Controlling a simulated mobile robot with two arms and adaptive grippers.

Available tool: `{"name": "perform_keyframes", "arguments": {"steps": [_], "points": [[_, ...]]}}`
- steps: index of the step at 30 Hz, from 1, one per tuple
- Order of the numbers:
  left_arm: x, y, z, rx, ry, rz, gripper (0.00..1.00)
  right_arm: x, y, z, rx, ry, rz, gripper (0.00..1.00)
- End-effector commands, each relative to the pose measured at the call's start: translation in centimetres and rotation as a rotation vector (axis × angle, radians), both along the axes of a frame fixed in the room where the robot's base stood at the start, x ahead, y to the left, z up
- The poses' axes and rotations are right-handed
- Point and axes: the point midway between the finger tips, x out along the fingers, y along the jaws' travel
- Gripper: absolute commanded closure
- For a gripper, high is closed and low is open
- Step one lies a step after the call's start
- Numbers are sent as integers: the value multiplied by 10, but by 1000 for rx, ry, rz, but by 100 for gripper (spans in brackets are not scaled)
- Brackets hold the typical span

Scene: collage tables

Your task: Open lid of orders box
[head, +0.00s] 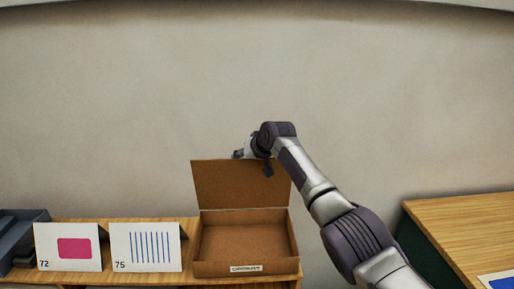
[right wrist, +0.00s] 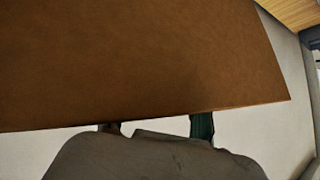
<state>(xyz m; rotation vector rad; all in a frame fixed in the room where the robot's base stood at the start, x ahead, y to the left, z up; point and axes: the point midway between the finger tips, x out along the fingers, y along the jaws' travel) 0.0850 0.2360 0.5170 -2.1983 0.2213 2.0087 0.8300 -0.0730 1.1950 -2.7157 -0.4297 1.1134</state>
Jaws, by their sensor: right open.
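The cardboard orders box (head: 246,269) sits on a wooden table, with a small white label on its front wall. Its lid (head: 240,185) stands raised at the back, leaning slightly backward, and the inside of the box looks empty. My right gripper (head: 238,154) is at the top edge of the lid, near its middle. In the right wrist view, the brown lid (right wrist: 140,60) fills the upper part, and the fingers of my right gripper (right wrist: 156,127) show apart at its edge, their tips partly hidden by it. Whether they touch it I cannot tell. My left gripper is out of view.
Two white folded cards stand left of the box: one with a pink shape (head: 74,248), one with blue stripes (head: 150,247). A dark grey object (head: 22,240) is at the far left. Another wooden table (head: 465,225) is at the right. A plain wall is behind.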

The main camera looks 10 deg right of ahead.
Motion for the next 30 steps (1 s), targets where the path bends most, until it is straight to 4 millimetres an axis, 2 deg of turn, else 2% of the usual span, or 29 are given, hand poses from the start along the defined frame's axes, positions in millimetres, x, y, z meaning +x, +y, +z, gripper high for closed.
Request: {"name": "perform_keyframes", "arguments": {"steps": [18, 24, 30], "points": [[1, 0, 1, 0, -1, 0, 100, -61, -27, 64, 2, -18, -1, 49], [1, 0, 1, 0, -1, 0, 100, -72, -32, 74, 1, -18, -1, 49], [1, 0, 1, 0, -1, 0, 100, -73, -32, 76, 1, -17, -1, 49]]}}
